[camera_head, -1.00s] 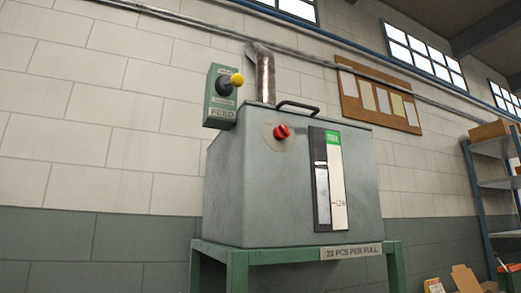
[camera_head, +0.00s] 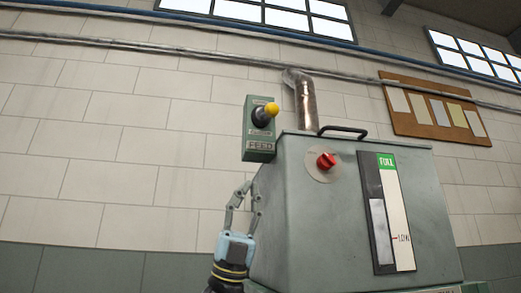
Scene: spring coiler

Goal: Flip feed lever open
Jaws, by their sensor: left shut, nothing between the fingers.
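The feed lever, with a black shaft and a yellow ball knob (camera_head: 271,109), sticks out from a green control box (camera_head: 258,142) labelled FEED. The box is at the upper left corner of the grey machine cabinet (camera_head: 300,215). My left gripper (camera_head: 247,187) comes up from the bottom, below the box and by the cabinet's left side. It is shut and empty, with a clear gap between its tips and the box. My right gripper is not in view.
A red knob (camera_head: 326,161) and a level gauge (camera_head: 387,210) are on the cabinet front. A black handle (camera_head: 343,130) and a metal pipe (camera_head: 306,103) are on top. A notice board (camera_head: 437,112) hangs behind. The wall area left of the box is clear.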

